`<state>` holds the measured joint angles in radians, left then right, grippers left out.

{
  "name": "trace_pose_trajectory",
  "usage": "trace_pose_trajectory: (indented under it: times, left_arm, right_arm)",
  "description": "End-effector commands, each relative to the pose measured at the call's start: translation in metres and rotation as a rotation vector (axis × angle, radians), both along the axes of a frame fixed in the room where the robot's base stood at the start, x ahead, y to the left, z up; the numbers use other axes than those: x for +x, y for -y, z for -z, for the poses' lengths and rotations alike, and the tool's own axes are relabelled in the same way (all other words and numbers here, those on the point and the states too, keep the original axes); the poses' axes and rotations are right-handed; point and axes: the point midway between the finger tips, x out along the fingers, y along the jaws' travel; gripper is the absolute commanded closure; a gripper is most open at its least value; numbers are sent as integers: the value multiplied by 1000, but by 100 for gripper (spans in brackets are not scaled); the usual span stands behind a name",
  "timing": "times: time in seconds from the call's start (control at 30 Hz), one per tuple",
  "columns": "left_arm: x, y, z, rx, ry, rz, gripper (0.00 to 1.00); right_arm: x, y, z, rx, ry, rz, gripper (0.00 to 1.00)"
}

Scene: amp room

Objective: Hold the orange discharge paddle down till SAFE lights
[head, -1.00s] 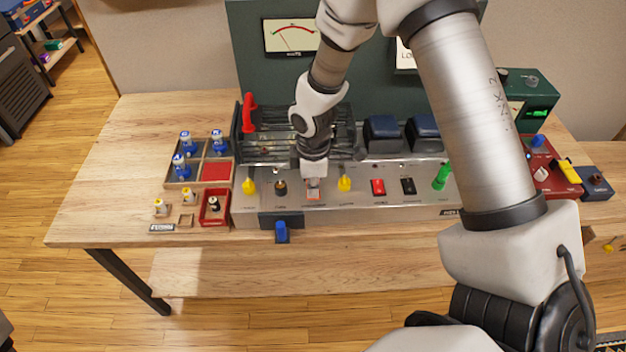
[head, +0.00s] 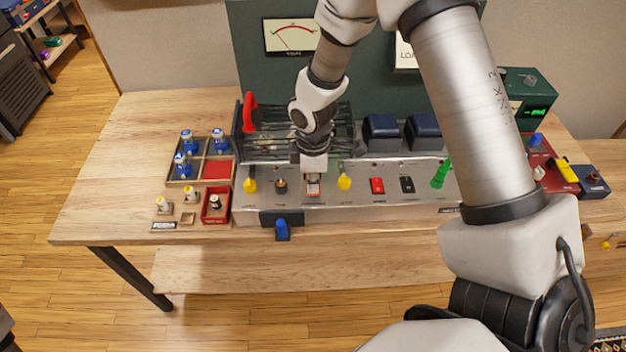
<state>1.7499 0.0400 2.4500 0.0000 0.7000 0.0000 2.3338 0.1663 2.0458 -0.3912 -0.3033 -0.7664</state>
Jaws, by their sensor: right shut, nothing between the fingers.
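The orange discharge paddle (head: 313,190) sits on the front panel of the amp chassis (head: 300,213), between a black knob and a yellow knob. My right gripper (head: 314,174) comes down from above and its tip is right at the paddle, covering its upper part. The gripper is shut with nothing held. I cannot tell whether it touches the paddle or how far the paddle is pressed. No lit SAFE lamp can be made out. My left gripper is not in view.
A red handle (head: 250,112) rises behind. The table's left end is clear.

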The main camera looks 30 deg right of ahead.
Motion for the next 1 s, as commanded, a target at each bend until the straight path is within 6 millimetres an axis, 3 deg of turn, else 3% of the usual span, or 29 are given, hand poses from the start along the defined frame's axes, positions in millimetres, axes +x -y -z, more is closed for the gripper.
trace_pose_trajectory:
  times: [0.47, 0.7, 0.77, 1.0]
  left_arm:
    - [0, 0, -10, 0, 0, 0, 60]
    - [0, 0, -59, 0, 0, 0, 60]
    - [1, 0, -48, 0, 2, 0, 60]
    - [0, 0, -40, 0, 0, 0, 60]
  right_arm:
    - [0, 0, -9, 0, 0, 0, 100]
    - [-1, -1, -56, 0, -1, 4, 100]
    - [0, -1, -58, 0, 4, 5, 100]
    - [0, -1, -115, 0, 4, 6, 100]
